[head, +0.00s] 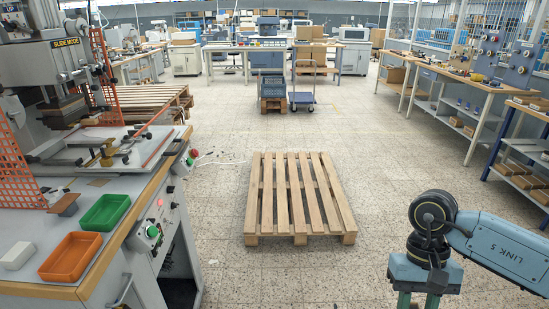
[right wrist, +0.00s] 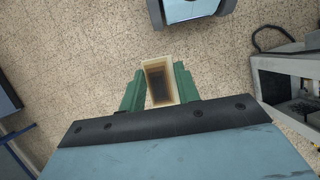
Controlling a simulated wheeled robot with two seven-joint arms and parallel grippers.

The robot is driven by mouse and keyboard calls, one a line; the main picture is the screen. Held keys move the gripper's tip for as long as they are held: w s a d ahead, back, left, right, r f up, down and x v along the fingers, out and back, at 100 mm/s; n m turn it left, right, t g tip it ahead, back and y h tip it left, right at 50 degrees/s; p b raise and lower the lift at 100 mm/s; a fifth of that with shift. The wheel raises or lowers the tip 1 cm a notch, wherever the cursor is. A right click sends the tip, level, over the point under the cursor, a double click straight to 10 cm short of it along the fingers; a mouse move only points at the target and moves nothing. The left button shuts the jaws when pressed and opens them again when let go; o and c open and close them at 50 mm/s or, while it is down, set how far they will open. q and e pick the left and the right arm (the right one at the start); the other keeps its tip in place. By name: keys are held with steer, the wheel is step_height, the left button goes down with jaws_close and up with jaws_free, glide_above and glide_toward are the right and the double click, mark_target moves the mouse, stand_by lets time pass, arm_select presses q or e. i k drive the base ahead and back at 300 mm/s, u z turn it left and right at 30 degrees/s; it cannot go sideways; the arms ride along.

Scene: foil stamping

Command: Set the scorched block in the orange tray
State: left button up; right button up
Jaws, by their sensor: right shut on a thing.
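The orange tray (head: 70,258) lies at the left front of the machine bench in the head view and looks empty. My right gripper (right wrist: 158,88) is shut on a cream block (right wrist: 172,67) with a dark brown scorched face, seen in the right wrist view between the green fingers. In the head view my right arm is at the lower right, far from the tray, with its green fingers (head: 418,300) cut off by the bottom edge. My left gripper is not in view.
A green tray (head: 104,212) stands behind the orange one, and a white block (head: 17,256) lies to its left. The machine bench has a control box (head: 147,235) on its side. A wooden pallet (head: 297,195) lies on the open floor between bench and right arm.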

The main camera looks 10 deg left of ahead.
mark_target(74, 258)
steer(key=u, duration=1.45)
